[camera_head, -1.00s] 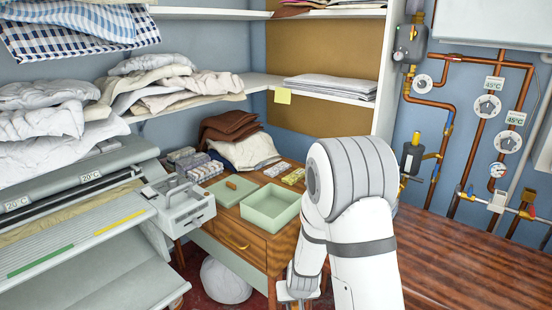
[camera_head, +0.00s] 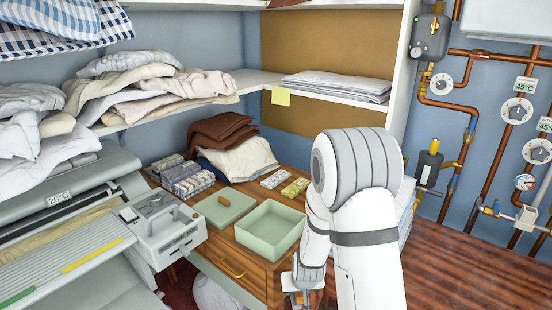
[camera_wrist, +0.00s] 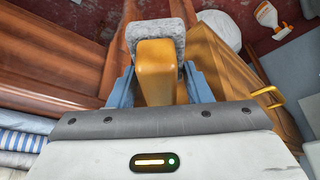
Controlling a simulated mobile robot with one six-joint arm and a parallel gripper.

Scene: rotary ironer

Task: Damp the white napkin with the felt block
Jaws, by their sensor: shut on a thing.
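My gripper (camera_wrist: 158,88) is shut on the felt block (camera_wrist: 155,32), a grey fuzzy block with a yellow-orange handle between the two blue fingers. In the head view my gripper (camera_head: 303,292) hangs low beside the front right of the wooden cabinet, partly hidden by my arm; the block is hard to make out there. I cannot tell which cloth is the white napkin. A pale cloth (camera_head: 238,158) lies on the cabinet's back, and white linens (camera_head: 335,85) are stacked on the shelf.
The wooden cabinet (camera_head: 235,262) carries an open, empty-looking green box (camera_head: 268,232), its lid (camera_head: 223,208) and several small patterned packs. The ironer (camera_head: 75,235) stands at left. Pipes and valves (camera_head: 520,110) line the right wall above a brown wooden surface (camera_head: 450,255). A white bottle (camera_wrist: 268,15) lies beyond the cabinet.

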